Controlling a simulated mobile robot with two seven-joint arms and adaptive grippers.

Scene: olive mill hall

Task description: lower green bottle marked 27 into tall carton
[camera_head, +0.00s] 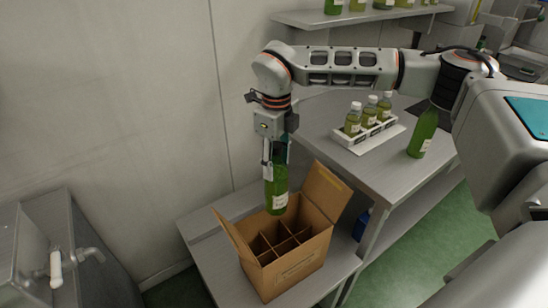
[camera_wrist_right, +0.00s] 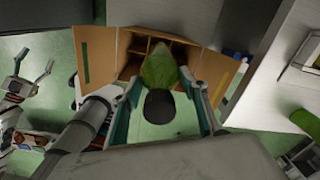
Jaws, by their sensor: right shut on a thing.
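My right gripper (camera_head: 275,152) is shut on a green bottle (camera_head: 277,192), which hangs upright with its base just over the tall carton (camera_head: 284,276). The bottle has a pale label; I cannot read its number. The brown carton stands open on a low metal bench, flaps spread, with dividers forming several compartments that look empty. In the right wrist view the bottle (camera_wrist_right: 160,68) points away between the fingers, dark cap nearest, over the carton (camera_wrist_right: 125,48). It hides part of the compartments. My left gripper (camera_wrist_right: 35,64) shows at the left there, fingers apart and empty.
Another green bottle (camera_head: 423,132) stands on the metal table (camera_head: 385,177) at right. A white tray (camera_head: 372,138) there holds small bottles. A shelf (camera_head: 355,17) with bottles is behind. A metal sink with a tap (camera_head: 57,268) is at left.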

